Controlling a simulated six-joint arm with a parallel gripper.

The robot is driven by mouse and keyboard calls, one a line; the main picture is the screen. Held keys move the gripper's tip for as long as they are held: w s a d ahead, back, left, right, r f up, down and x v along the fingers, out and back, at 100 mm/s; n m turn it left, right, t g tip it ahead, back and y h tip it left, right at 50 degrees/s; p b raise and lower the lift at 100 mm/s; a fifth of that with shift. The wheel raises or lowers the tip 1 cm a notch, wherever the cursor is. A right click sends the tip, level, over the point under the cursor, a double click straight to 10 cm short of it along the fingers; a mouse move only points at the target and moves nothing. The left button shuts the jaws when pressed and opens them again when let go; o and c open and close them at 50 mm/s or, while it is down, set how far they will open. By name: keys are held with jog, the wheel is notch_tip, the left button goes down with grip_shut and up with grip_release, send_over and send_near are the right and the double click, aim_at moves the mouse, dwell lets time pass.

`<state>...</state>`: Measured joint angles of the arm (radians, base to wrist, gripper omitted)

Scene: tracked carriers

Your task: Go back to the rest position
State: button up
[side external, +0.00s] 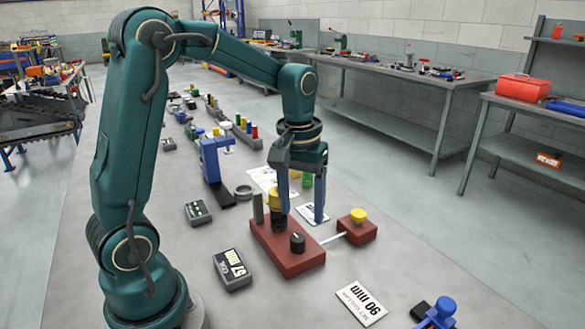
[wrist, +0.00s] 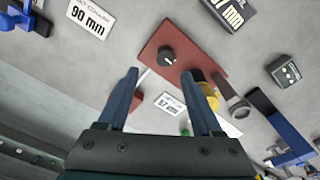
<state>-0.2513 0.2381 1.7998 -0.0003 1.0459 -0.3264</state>
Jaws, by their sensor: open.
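My gripper (side external: 302,216) is open, pointing down above the far right part of a dark red base block (side external: 285,256). Nothing shows between its fingers, which also appear spread in the wrist view (wrist: 159,76). The block carries a black knob (side external: 297,242), a grey-brown post (side external: 258,207) and a yellow and black cylinder (side external: 274,206). In the side view the left finger overlaps the edge of this cylinder; whether they touch I cannot tell. A pale rod links the block to a smaller red block (side external: 355,233) with a yellow cap.
A "90 mm" card (side external: 361,303) and a blue clamp (side external: 437,313) lie at the front. Several small parts stand farther back.

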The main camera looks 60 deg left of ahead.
jog(key=s+d+r+m+t, duration=0.3)
jog(key=s+d+r+t, duration=0.15)
jog(key=s+r, duration=0.2)
jog(key=s+d+f+m, duration=0.2)
jog(key=s+m, duration=0.1)
jog(key=s, duration=0.2)
jog(key=shift+d+m, duration=0.2)
jog(key=shift+m, duration=0.1)
jog(key=shift+s+t, duration=0.1)
jog(key=shift+t, duration=0.15)
